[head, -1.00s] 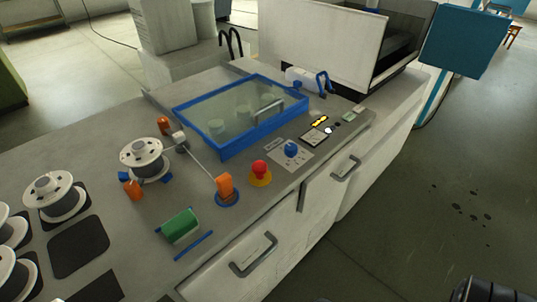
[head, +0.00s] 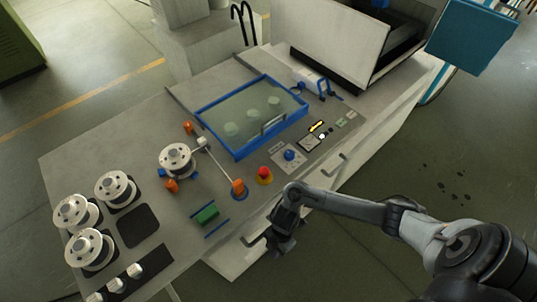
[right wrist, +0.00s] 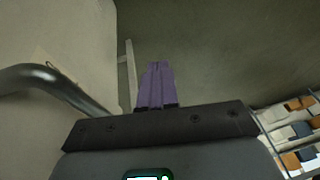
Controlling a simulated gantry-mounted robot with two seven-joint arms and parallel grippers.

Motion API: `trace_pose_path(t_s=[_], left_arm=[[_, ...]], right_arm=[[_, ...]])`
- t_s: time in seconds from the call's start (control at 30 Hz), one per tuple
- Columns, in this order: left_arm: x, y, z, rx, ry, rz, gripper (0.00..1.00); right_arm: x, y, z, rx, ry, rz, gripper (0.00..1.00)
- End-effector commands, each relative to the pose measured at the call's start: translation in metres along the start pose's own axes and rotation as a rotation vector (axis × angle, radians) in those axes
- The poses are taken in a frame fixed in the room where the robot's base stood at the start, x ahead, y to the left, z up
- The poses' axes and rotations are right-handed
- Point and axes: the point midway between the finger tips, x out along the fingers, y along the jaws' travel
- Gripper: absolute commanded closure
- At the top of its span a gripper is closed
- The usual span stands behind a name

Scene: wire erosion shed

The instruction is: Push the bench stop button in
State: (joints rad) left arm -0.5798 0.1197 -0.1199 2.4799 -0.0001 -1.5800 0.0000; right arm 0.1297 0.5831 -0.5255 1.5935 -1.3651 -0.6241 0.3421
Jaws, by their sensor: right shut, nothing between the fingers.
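The bench stop button (head: 264,173) is a red mushroom head on a yellow base, near the front edge of the grey bench top (head: 150,195). It stands between the blue knob (head: 289,155) and the orange post (head: 238,187). My right gripper (head: 279,248) hangs just off the bench's front side, below and slightly right of the button in the head view, apart from it. In the right wrist view its purple fingers (right wrist: 157,82) are together and empty. The button is not in the right wrist view. My left gripper is not in view.
A blue-framed clear cover (head: 252,115) lies behind the button. White spools (head: 176,160) and a green block (head: 206,214) are to the left. A drawer handle (right wrist: 55,85) passes close beside my right gripper in the wrist view. Floor is open at right.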

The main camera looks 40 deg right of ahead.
Motion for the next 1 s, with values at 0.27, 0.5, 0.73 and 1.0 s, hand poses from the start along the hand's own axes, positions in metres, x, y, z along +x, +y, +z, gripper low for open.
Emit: trace_pose_path(t_s=[0.27, 0.5, 0.73, 1.0], left_arm=[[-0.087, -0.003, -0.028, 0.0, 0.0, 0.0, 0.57], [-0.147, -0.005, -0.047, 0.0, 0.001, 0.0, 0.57], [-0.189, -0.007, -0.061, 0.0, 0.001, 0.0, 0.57], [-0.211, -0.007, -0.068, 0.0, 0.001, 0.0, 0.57]], right_arm=[[-0.129, 0.031, 0.021, -0.025, -0.116, 0.011, 1.0], [-0.237, 0.069, 0.03, -0.023, -0.194, 0.084, 1.0], [-0.324, 0.1, 0.024, -0.029, -0.229, 0.169, 1.0], [-0.376, 0.12, 0.012, -0.035, -0.236, 0.228, 1.0]])
